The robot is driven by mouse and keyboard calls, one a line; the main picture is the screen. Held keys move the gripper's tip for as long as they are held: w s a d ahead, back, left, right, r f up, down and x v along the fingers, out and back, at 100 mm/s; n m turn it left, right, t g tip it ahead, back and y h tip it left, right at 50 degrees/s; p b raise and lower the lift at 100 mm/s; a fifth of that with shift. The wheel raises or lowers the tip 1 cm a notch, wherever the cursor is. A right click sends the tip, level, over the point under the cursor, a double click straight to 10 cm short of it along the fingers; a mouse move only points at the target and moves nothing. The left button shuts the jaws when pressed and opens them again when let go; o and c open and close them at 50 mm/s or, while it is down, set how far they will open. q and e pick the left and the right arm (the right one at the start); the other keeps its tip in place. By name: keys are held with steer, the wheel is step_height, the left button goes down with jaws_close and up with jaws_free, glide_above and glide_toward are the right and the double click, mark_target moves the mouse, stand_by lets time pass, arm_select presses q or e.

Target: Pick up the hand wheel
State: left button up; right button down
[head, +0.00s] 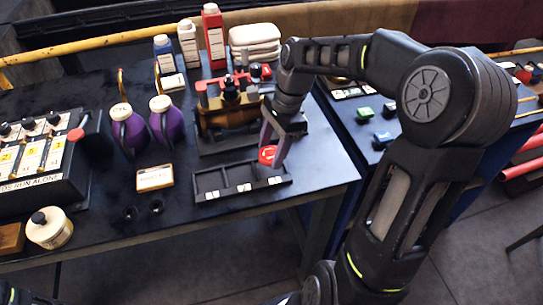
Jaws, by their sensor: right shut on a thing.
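The red hand wheel (267,156) is small and round. My right gripper (271,151) points down and is shut on it. They are just above the right end of a black tray (212,192) with several compartments. I cannot tell whether the wheel touches the tray. The fingers hide part of the wheel. My left gripper is not in view.
A brass valve assembly (228,118) with red parts stands just behind the tray. Two purple jugs (166,122) stand left, with a small sign (155,178) in front. Bottles, including a red one (213,38), stand at the back. The table's front edge is close to the tray.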

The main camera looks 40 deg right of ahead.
mark_target(271, 153)
step_height(271, 153, up, 7)
steer(key=shift+r, duration=0.1)
steer(key=shift+a+f, duration=0.1)
steer(key=shift+f, duration=0.1)
stand_by(0.5)
